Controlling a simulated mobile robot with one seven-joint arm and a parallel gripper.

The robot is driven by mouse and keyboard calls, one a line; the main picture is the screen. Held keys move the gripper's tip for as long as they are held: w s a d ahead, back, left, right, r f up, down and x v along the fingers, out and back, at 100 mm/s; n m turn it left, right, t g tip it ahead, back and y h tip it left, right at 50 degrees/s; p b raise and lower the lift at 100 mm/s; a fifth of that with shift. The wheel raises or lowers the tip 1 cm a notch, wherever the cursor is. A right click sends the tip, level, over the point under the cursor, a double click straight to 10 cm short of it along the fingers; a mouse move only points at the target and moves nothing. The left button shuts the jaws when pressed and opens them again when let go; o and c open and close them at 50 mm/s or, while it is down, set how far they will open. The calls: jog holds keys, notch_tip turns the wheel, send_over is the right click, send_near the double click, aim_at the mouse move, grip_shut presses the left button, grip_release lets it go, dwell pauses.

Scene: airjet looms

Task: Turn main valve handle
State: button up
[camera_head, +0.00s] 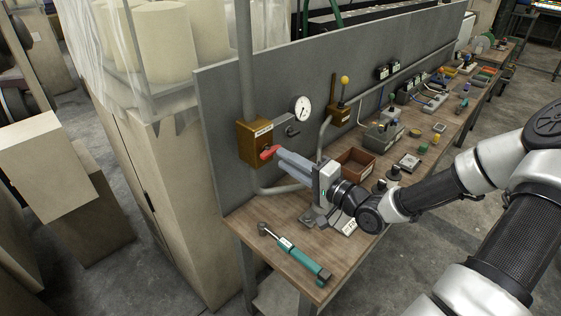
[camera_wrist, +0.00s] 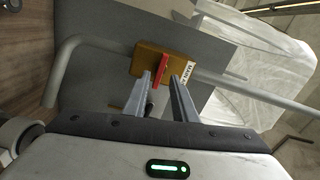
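The main valve is a brown-orange box (camera_head: 250,142) on the grey upright panel, with a red handle (camera_head: 269,152) on its front. In the wrist view the box (camera_wrist: 146,60) carries a white label, and the red handle (camera_wrist: 162,69) shows between my fingertips. My gripper (camera_head: 281,157) points at the handle from the front right. In the wrist view my gripper (camera_wrist: 168,72) is open, its two fingers apart with the handle between them and not clamped. I cannot tell how far the tips reach over the handle.
A pressure gauge (camera_head: 302,108) and a second valve with a yellow knob (camera_head: 344,79) are on the panel. The wooden bench (camera_head: 262,214) holds a teal-handled tool (camera_head: 296,252) and a brown bin (camera_head: 356,162). Grey pipes (camera_wrist: 270,96) run from the valve box.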

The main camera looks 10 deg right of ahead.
aim_at(274, 153)
jog(key=b+x, duration=0.1)
jog(key=x, duration=0.1)
jog(key=shift+w+a, duration=0.2)
jog(key=shift+w, duration=0.15)
jog(key=shift+w, duration=0.1)
grip_shut()
